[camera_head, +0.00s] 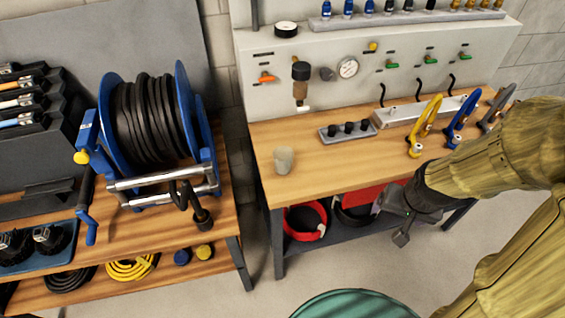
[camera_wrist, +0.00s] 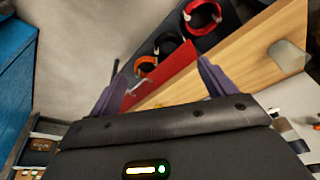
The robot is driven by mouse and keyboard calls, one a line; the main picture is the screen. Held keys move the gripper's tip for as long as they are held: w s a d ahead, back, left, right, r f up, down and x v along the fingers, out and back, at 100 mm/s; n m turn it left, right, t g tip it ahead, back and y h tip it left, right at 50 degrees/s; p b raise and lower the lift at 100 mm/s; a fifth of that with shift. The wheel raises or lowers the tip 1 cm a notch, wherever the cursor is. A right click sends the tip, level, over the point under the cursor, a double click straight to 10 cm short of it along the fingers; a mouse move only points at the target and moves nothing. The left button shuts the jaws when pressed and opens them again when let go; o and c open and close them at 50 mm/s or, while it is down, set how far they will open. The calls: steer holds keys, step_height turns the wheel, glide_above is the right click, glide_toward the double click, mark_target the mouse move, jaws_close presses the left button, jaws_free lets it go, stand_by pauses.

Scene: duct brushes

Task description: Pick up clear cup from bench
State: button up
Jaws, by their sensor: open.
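The clear cup (camera_head: 284,160) stands upright near the left end of the wooden bench (camera_head: 262,137) in the head view. In the wrist view the cup (camera_wrist: 287,56) shows at the right side, on the bench top (camera_wrist: 235,62). My gripper (camera_head: 402,238) is in front of the bench's front edge, to the right of the cup and apart from it. In the wrist view my gripper (camera_wrist: 158,82) has its two fingers spread wide, with nothing held between them. My arm hides part of the bench's right side.
A grey tray with black fittings (camera_head: 347,130) and a white manifold (camera_head: 425,110) stand behind and right of the cup. Yellow and blue hooked tools (camera_head: 428,115) line the right. A red coil (camera_head: 305,221) lies on the lower shelf. A hose reel (camera_head: 150,120) stands on the left bench.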

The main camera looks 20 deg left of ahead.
steer(key=w+a+f+m+t+y, duration=0.1)
steer(key=w+a+f+m+y, duration=0.1)
steer(key=w+a+f, duration=0.35)
steer(key=m+t+y+b, duration=0.3)
steer(key=m+t+y, duration=0.6)
steer(key=m, duration=1.8)
glide_toward(285, 164)
steer(key=s+t+h, duration=0.2)
steer(key=s, duration=0.1)
steer(key=shift+f, duration=0.3)
steer(key=p+x, duration=0.1)
steer(key=x, duration=1)
steer(key=shift+w+a+r, duration=0.15)
steer(key=shift+w+a, duration=0.1)
steer(key=shift+w, duration=0.1)
steer(key=shift+w+a, duration=0.1)
steer(key=shift+w, duration=0.1)
